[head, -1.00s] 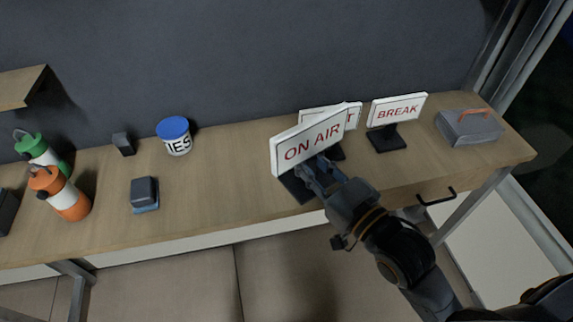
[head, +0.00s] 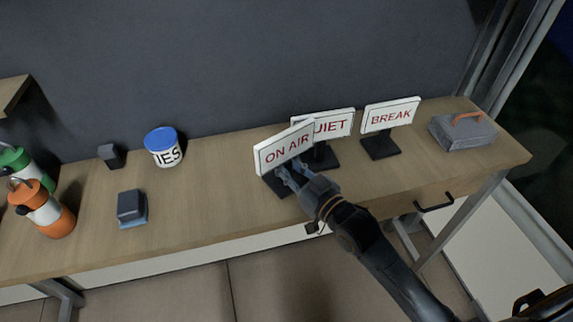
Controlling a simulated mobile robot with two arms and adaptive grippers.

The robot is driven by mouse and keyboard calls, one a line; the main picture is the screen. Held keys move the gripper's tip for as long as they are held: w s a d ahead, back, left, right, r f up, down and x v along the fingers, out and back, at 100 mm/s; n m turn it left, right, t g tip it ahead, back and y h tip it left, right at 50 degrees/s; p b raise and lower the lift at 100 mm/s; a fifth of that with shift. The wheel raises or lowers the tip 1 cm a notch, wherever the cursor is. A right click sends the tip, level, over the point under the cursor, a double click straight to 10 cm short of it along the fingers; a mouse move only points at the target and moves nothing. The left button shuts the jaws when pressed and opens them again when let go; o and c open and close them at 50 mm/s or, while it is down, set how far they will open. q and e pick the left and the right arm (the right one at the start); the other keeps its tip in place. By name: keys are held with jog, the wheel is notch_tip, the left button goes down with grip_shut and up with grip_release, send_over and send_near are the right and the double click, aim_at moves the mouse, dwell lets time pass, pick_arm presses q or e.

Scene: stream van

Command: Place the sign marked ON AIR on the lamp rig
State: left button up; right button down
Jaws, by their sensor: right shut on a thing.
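The sign marked ON AIR (head: 285,147) is a white panel with red letters on a dark base, near the middle of the wooden shelf. It is turned at an angle. My right gripper (head: 284,178) is at the sign's lower part, just under the panel, and shut on it. The fingers partly hide the stand and base. I cannot tell whether the base touches the shelf. The lamp rig cannot be made out in this view. My left gripper is not in view.
Behind the held sign stand a QUIET sign (head: 333,125), partly covered, and a BREAK sign (head: 391,115). A grey box with an orange handle (head: 463,131) is at the right end. A white tub (head: 164,150), dark blocks and bottles stand left. The shelf's middle-left is clear.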

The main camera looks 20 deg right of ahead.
jog(key=shift+f, duration=0.3)
jog(key=shift+f, duration=0.15)
jog(key=c, duration=1.2)
grip_release()
